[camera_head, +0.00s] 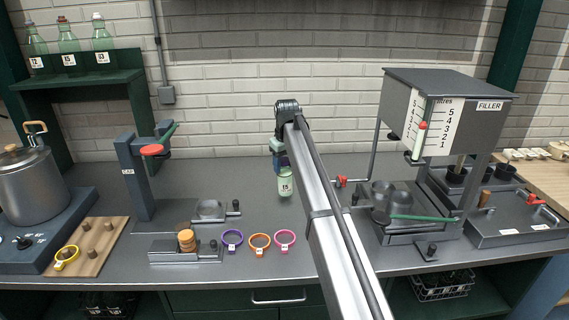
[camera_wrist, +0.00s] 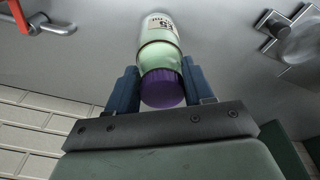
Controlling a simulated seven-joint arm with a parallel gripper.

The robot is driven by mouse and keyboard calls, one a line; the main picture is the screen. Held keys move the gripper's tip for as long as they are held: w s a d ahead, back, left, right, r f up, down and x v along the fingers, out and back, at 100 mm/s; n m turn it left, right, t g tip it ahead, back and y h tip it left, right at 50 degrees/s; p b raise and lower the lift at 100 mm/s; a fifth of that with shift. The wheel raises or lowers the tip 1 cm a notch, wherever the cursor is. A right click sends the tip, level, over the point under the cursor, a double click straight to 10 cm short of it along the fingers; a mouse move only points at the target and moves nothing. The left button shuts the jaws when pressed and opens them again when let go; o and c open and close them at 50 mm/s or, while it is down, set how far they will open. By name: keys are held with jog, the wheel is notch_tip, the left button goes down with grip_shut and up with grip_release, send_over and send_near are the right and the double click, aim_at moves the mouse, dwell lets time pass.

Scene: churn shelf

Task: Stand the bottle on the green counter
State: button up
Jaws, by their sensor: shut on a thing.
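The bottle (camera_head: 285,184) is pale green with a white label reading 15, and it is upright over the back middle of the counter. In the wrist view the bottle (camera_wrist: 158,48) shows its purple cap between my fingers. My gripper (camera_head: 280,160) is shut on the bottle at its cap end; both fingers of the gripper (camera_wrist: 161,88) flank the cap in the wrist view. The counter (camera_head: 255,200) has a grey top and dark green drawer fronts. I cannot tell whether the bottle's base touches the counter.
A filler machine (camera_head: 430,100) stands right, with a tray (camera_head: 520,222) beside it. A capping press (camera_head: 140,165) stands left. Three bottles stand on a green shelf (camera_head: 85,80). Counter around the held bottle is clear.

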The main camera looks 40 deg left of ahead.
jog(key=shift+f, duration=0.75)
dwell(0.7)
jog(key=o, duration=1.4)
jog(key=shift+c, duration=0.8)
jog(key=shift+r, duration=4)
